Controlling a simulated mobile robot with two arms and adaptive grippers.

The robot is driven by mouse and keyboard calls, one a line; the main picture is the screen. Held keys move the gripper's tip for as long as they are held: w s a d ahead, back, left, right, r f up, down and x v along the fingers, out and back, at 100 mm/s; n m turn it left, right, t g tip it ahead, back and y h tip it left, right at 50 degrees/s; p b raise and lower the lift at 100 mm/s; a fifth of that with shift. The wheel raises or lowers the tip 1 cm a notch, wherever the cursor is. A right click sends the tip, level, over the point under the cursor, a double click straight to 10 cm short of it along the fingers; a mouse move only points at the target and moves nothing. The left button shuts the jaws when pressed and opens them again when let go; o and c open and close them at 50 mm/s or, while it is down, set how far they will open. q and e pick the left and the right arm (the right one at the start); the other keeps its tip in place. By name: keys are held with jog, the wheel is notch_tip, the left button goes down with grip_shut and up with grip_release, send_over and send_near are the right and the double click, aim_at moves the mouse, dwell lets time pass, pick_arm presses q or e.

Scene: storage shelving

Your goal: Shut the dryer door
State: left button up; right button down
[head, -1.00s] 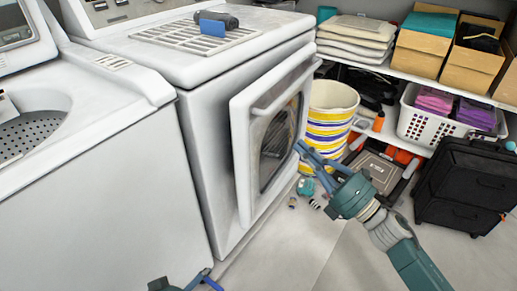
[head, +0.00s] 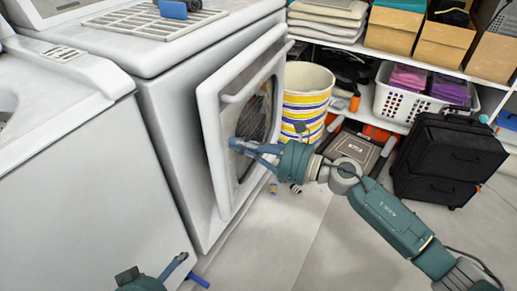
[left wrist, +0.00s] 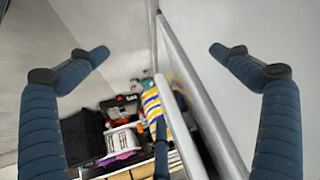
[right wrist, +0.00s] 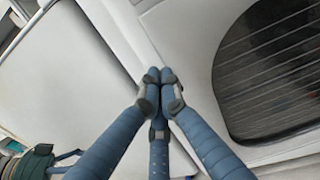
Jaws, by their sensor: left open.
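The white dryer (head: 172,125) stands left of centre in the head view. Its white door (head: 211,135), with a dark window, stands ajar from the dryer front. My right gripper (head: 235,146) is in front of the door's outer face, over the window's near side. In the right wrist view the right fingertips (right wrist: 160,76) are together with nothing between them, close to the white door frame; I cannot tell if they touch. My left gripper (head: 165,275) is low, in front of the washer. In the left wrist view its fingers (left wrist: 148,57) are wide apart and empty.
A washer (head: 85,175) stands left of the dryer. A striped basket (head: 305,95) stands just beyond the door. Shelves with boxes and a white laundry basket (head: 412,107) are behind. A black suitcase (head: 448,165) stands at right. The floor (head: 300,245) in front is mostly clear.

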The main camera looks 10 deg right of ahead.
jog(key=shift+x, duration=1.25)
